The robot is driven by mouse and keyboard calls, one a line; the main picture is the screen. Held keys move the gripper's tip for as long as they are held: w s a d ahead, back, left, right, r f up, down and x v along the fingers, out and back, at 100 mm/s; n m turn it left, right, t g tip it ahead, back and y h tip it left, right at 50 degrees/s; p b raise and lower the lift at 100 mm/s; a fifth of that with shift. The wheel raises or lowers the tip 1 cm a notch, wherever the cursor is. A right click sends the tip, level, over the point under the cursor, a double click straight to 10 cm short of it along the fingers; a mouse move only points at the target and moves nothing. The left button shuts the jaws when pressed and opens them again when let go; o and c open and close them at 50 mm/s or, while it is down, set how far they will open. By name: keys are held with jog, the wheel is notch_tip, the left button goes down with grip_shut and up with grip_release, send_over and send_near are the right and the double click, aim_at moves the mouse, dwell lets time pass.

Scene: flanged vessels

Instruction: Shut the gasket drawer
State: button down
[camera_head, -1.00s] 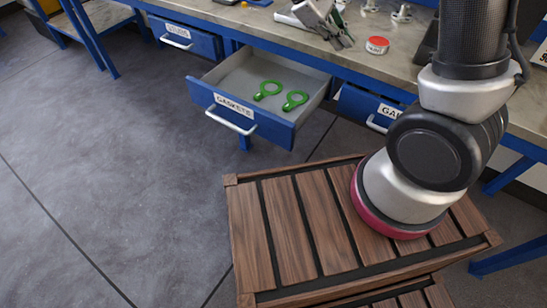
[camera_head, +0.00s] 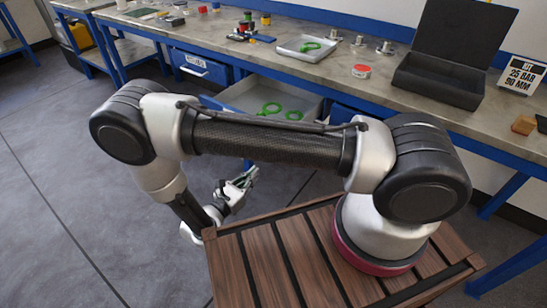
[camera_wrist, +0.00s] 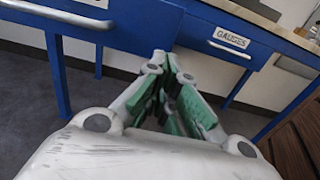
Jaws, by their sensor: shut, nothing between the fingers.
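The gasket drawer (camera_head: 237,97) stands open under the bench, with two green ring gaskets (camera_head: 271,108) inside. My arm crosses in front of it in the head view and hides most of its front and its handle. My gripper (camera_head: 252,176) is shut and empty, low in front of the drawer and apart from it. In the wrist view my closed fingers (camera_wrist: 165,62) point towards the bench's underside.
A drawer labelled GAUGES (camera_wrist: 229,38) is shut to the right in the wrist view. Another labelled drawer (camera_head: 197,66) is shut at left. The bench top (camera_head: 325,75) holds a tray, a red-lidded tin and an open black case.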

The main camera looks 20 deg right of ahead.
jog(key=x, duration=1.3)
jog(key=shift+w+d, duration=0.1)
jog(key=shift+d, duration=0.05)
